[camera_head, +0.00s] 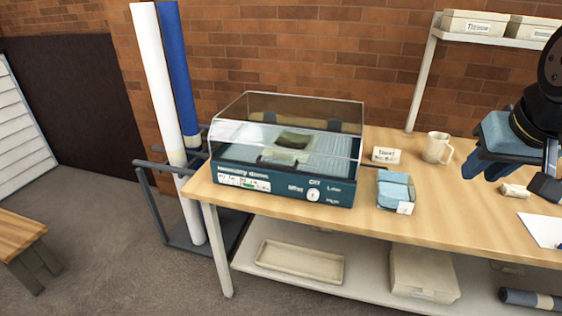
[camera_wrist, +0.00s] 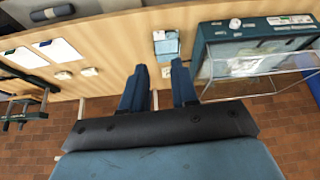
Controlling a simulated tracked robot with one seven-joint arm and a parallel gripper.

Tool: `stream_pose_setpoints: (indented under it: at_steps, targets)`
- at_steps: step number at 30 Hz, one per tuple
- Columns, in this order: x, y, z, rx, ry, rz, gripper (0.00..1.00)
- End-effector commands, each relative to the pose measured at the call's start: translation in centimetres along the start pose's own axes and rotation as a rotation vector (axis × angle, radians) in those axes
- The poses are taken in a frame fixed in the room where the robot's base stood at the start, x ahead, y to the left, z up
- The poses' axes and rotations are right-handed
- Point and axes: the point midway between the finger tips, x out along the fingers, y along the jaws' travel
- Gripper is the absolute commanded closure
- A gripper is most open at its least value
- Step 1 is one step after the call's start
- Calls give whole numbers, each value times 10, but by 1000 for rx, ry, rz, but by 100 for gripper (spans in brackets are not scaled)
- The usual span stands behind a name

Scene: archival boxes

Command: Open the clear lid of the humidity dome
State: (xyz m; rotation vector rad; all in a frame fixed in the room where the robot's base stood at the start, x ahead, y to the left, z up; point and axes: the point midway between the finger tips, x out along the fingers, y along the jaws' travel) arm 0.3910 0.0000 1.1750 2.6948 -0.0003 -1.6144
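The humidity dome (camera_head: 285,188) is a dark teal box with a front label, a dial and a small display, on the left end of the wooden table. Its clear lid (camera_head: 340,140) sits down over the base, with a tray and small pieces visible inside. In the wrist view the dome (camera_wrist: 255,28) is at the upper right, with part of its clear lid (camera_wrist: 258,82) showing. My gripper (camera_head: 478,168) is above the right part of the table, well apart from the dome. In the wrist view its two blue fingers (camera_wrist: 159,75) are spread with nothing between them.
A blue packet tray (camera_head: 396,190), a small label card (camera_head: 386,155) and a mug (camera_head: 437,147) stand right of the dome. A small pale block (camera_head: 514,190) and white paper (camera_head: 543,230) lie further right. Tall white (camera_head: 165,110) and blue rolls (camera_head: 180,75) stand left of the table.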

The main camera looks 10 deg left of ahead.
Motion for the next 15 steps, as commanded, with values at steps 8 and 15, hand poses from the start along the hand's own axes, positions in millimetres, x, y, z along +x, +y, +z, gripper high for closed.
stream_pose_setpoints:
  at_steps: [8, 15]
  targets:
    - [22, -4, -1, -52, -129, 59, 71]
    - [61, -3, -5, -167, -329, 233, 71]
